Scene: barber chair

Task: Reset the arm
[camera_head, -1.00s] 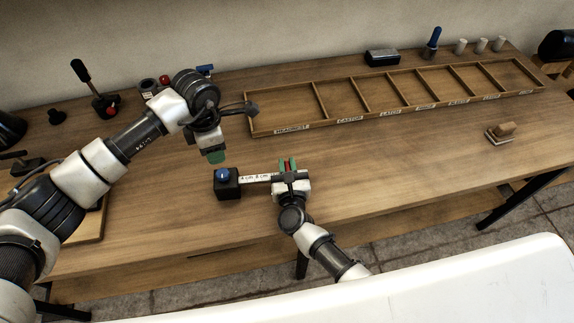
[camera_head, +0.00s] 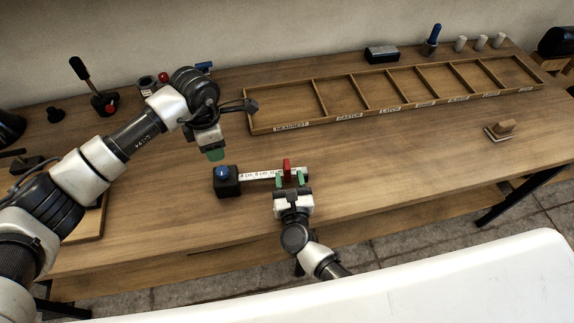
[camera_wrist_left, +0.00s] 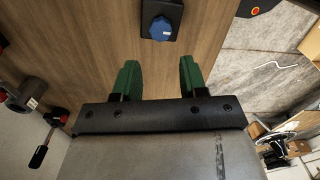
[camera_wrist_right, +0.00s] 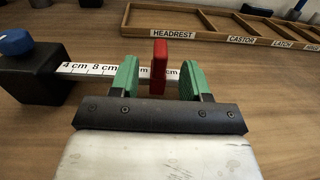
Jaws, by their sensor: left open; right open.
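A black block (camera_head: 227,184) with a blue knob (camera_head: 222,172) stands on the bench. A white arm with centimetre marks (camera_head: 257,177) runs right from it, carrying an upright red tab (camera_head: 287,167). My right gripper (camera_head: 290,181) is open just in front of the red tab; in the right wrist view the tab (camera_wrist_right: 158,66) shows between the green fingers (camera_wrist_right: 158,80), touching neither. My left gripper (camera_head: 214,155) is open and empty above the bench, behind the block. In the left wrist view the blue knob (camera_wrist_left: 160,28) lies ahead of its fingers (camera_wrist_left: 158,78).
A labelled wooden tray (camera_head: 340,122) with several empty compartments lies along the back. A brush-like wooden item (camera_head: 502,129) is at the right. The middle bench is clear. A white surface (camera_head: 420,285) fills the front.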

